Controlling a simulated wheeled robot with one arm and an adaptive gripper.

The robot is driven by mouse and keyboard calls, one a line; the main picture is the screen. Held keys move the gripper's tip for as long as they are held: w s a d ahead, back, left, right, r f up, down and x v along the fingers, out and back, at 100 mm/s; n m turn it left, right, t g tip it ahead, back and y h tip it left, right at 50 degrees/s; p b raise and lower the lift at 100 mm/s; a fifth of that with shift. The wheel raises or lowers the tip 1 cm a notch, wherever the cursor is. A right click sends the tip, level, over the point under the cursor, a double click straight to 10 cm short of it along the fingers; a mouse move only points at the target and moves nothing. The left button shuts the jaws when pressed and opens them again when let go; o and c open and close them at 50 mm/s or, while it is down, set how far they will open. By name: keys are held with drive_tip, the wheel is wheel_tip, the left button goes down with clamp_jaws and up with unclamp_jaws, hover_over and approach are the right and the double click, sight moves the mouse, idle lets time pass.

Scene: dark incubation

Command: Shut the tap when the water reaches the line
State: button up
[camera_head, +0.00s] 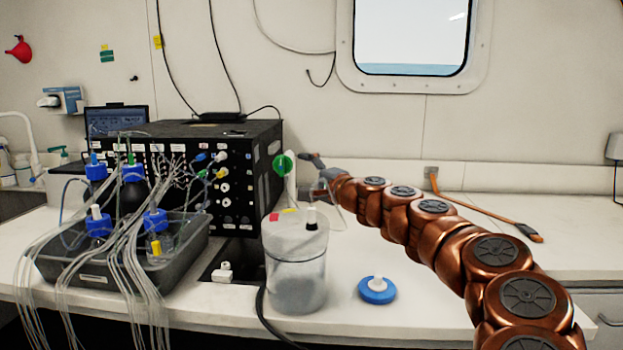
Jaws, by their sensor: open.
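A green round knob (284,164), which looks like the tap handle, sits on a white upright pipe behind the clear container. My gripper (309,173) is open just to the right of the knob, fingers pointing left towards it. I cannot tell whether it touches the knob. The clear cylindrical container (296,285) stands upright on the bench, with a whitish cover on its upper part and coloured bits on top. I cannot make out the water level, a marked line or any flow.
A black instrument box (262,150) with many thin tubes stands left. A grey tray (75,268) holds blue-capped bottles. A blue disc (377,290) lies right of the container, near my arm. An orange-handled tool (490,215) lies at the back right.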

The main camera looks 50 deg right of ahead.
drive_tip(key=shift+s+a, duration=0.15)
drive_tip(key=shift+s, duration=0.9)
idle(0.5)
